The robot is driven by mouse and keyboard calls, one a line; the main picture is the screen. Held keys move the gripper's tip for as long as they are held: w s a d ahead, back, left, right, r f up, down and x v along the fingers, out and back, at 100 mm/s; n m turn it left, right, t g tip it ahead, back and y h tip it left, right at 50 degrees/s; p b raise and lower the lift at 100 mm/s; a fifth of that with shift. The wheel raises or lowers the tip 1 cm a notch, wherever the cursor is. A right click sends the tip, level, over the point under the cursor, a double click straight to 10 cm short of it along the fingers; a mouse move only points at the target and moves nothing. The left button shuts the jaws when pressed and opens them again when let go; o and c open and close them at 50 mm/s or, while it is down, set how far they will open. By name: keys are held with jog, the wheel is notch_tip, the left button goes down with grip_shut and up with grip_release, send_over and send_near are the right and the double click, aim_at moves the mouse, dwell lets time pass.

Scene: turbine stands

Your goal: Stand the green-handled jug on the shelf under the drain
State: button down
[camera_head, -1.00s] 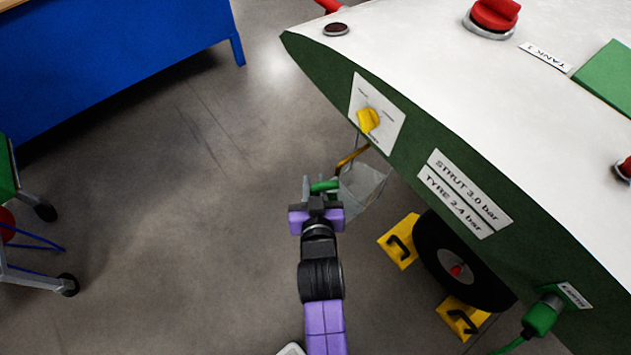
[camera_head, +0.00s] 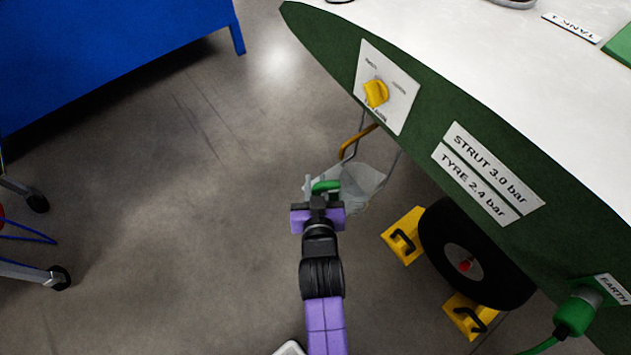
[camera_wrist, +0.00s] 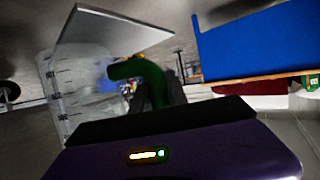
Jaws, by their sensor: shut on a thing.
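My gripper (camera_head: 322,192) is shut on the green handle (camera_head: 326,186) of a clear jug (camera_head: 353,196). The wrist view, which looks upside down, shows the handle (camera_wrist: 145,75) between the fingers and the jug's marked clear wall (camera_wrist: 62,95). A pale flat plate (camera_wrist: 120,32), apparently the shelf, lies at the jug's base end there; I cannot tell whether they touch. In the head view the shelf (camera_head: 373,175) hangs on thin rods under the green panel, overlapping the jug. A brass drain pipe (camera_head: 355,142) comes down above it.
The green panel with a yellow knob (camera_head: 375,93) overhangs on the right. A black wheel (camera_head: 470,255) stands between yellow chocks (camera_head: 404,237). A blue bench (camera_head: 110,65) is at upper left, and a trolley leg (camera_head: 35,275) at left. The floor between is clear.

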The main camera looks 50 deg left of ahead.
jog(key=shift+f, duration=0.25)
jog(key=c, duration=1.2)
grip_release()
jog(key=shift+o, duration=0.7)
jog(key=shift+p+v, duration=0.8)
jog(key=shift+v, duration=0.35)
jog(key=shift+p+v, duration=1.65)
jog(key=shift+v, duration=0.7)
jog(key=shift+d, duration=0.1)
